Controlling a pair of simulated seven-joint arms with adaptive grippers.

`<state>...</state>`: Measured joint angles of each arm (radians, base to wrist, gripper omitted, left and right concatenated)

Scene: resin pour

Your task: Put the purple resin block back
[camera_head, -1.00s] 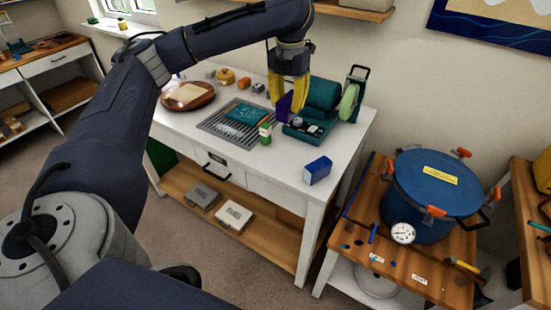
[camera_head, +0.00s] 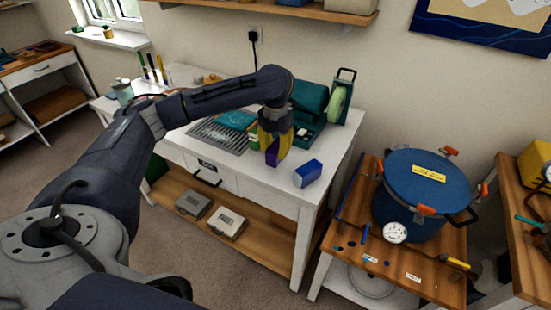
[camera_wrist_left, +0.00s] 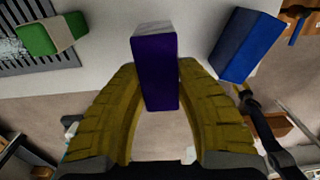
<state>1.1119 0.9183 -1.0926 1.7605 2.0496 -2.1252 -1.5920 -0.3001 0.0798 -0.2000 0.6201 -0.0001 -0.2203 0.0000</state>
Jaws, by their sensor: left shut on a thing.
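The purple resin block (camera_head: 272,155) is a small upright block with a pale end. It sits between the yellow fingers of my left gripper (camera_head: 272,140), which is shut on it near the front edge of the white workbench (camera_head: 225,177). In the left wrist view the purple block (camera_wrist_left: 155,72) reaches out past the fingertips of my left gripper (camera_wrist_left: 156,85), its pale end uppermost. The bench's front edge and the floor show beneath it. My right gripper is not in view.
A blue block (camera_head: 308,173) lies on the bench to the right of the gripper. A green block (camera_wrist_left: 52,35) lies by the grey grate (camera_wrist_left: 22,58). An open teal case (camera_head: 310,105) stands behind. The blue pressure pot (camera_head: 408,190) is on the wooden-topped stand at right.

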